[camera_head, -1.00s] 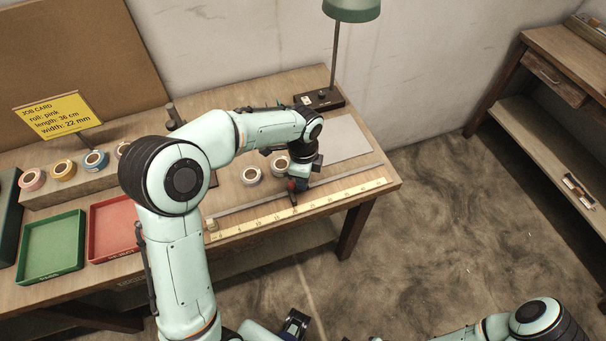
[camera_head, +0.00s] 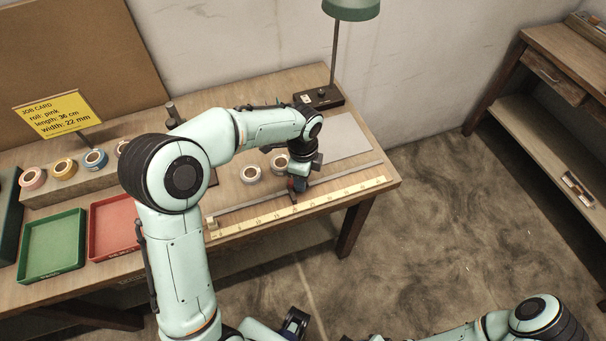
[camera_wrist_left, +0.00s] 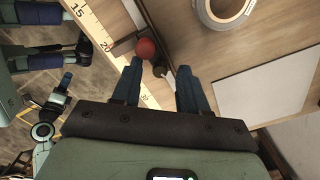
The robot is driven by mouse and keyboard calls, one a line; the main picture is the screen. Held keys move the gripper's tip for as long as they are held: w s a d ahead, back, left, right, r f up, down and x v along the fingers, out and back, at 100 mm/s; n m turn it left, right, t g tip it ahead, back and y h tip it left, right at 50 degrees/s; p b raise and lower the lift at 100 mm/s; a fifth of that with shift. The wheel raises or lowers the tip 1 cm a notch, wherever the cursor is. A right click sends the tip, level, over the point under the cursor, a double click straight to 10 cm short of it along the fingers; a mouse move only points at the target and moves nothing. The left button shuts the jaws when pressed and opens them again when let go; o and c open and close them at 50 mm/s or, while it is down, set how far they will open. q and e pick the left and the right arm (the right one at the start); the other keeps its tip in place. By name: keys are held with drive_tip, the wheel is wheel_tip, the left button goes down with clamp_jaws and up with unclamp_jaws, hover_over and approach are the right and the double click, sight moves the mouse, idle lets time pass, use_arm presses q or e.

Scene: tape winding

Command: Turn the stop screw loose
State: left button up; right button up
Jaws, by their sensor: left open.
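In the head view my left gripper (camera_head: 297,186) is low over the rail and hides most of the stop. A dark end part of mine (camera_head: 295,323) at the bottom may be my right gripper; its fingers are unclear.
Tape rolls (camera_head: 251,174) stand behind the rail, one close to the gripper. A pale plate (camera_head: 345,137) lies to the right. A lamp base (camera_head: 319,98) stands at the back. Green (camera_head: 50,247) and red (camera_head: 113,227) trays are at left, below the job card (camera_head: 58,115).

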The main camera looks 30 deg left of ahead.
use_arm(q)
wheel_tip(320, 180, up, 13)
drive_tip(key=p, duration=0.1)
drive_tip(key=shift+r+p, duration=0.2)
drive_tip(key=shift+p, duration=0.2)
use_arm(e)
drive_tip(key=shift+w+r, duration=0.25)
drive_tip(key=shift+r, duration=0.3)
drive_tip(key=shift+w+r, duration=0.2)
drive_tip(key=shift+r, duration=0.3)
use_arm(q)
wheel_tip(320, 180, down, 14)
drive_tip(key=n+p, duration=0.1)
drive_tip(key=n, duration=0.3)
drive_tip(key=n+p, duration=0.2)
drive_tip(key=n, duration=0.3)
drive_tip(key=n+p, duration=0.1)
drive_tip(key=n, duration=0.3)
drive_tip(key=shift+r, duration=0.25)
use_arm(e)
drive_tip(key=w+r, duration=0.4)
drive_tip(key=r, duration=0.1)
drive_tip(key=shift+r+t, duration=0.3)
drive_tip(key=shift+r, duration=0.05)
use_arm(q)
clamp_jaws()
